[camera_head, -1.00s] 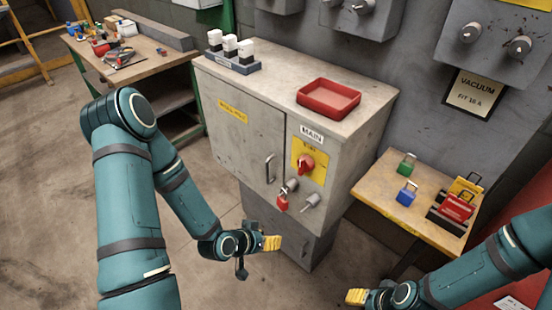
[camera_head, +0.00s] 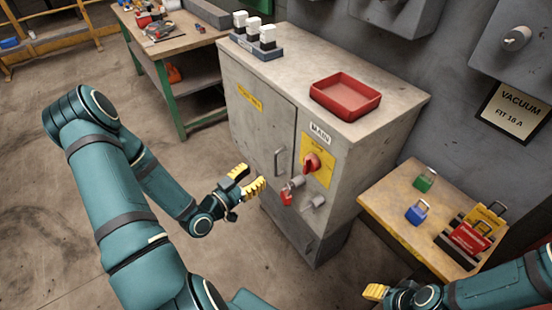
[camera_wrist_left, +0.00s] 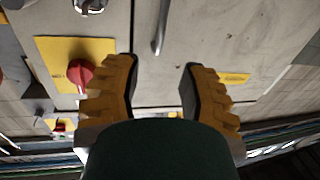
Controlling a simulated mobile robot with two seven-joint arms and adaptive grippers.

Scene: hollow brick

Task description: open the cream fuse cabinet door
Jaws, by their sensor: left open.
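The cream fuse cabinet (camera_head: 355,130) stands in the middle of the head view. Its door (camera_head: 250,125) is shut, with a yellow label and an upright metal handle (camera_head: 279,163) near its right edge. My left gripper (camera_head: 246,182) is open and empty, in front of the door and left of the handle, apart from it. In the left wrist view the handle (camera_wrist_left: 161,28) shows beyond the gap between the fingers (camera_wrist_left: 160,88). Right of the door are a red rotary switch (camera_head: 311,163) and a red padlock (camera_head: 287,198). My right gripper (camera_head: 376,292) shows at the bottom; its opening is unclear.
A red tray (camera_head: 345,97) and a rack of white-topped fuses (camera_head: 256,48) sit on the cabinet top. A small table (camera_head: 385,205) with padlocks stands at right. A workbench (camera_head: 170,42) with tools stands at back left. The floor at left is clear.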

